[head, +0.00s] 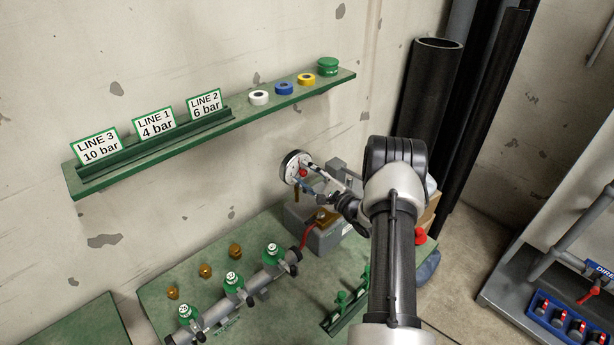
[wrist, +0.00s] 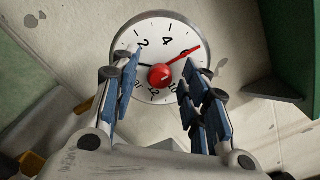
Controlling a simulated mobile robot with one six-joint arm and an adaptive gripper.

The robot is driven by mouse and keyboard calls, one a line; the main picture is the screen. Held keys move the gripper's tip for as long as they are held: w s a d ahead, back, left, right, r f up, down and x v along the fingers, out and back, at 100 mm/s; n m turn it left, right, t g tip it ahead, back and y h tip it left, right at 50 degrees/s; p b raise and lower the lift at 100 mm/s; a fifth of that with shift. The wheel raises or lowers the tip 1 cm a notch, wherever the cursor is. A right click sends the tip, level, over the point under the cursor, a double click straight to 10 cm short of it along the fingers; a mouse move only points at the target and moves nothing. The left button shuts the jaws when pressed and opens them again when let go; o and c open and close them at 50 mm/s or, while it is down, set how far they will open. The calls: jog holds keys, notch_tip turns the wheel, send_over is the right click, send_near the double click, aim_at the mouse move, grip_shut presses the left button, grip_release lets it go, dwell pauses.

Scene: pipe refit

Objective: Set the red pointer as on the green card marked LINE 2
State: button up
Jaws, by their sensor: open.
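The green-edged card marked LINE 2, 6 bar (head: 205,105) stands on the shelf. The round white gauge (head: 291,168) is on the pump unit; its dial faces the wrist view (wrist: 150,40). Its red knob (wrist: 160,76) sits at the dial's centre. The red pointer (wrist: 189,52) points to the upper right, crossing a partly covered numeral that looks like 6. A thin black needle points left. My gripper (wrist: 162,62) is open, with one blue-padded finger on each side of the knob. I see no clear contact. In the head view my gripper (head: 312,182) is at the gauge.
Cards LINE 3, 10 bar (head: 97,147) and LINE 1, 4 bar (head: 155,123) share the shelf (head: 220,124) with tape rolls. A valve manifold (head: 240,294) lies on the green bench (head: 283,306). Black pipes (head: 428,90) lean behind my arm.

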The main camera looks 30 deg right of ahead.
jog(key=s+d, duration=0.1)
jog(key=s, duration=1.1)
jog(key=shift+d, duration=0.3)
jog(key=shift+w, duration=0.15)
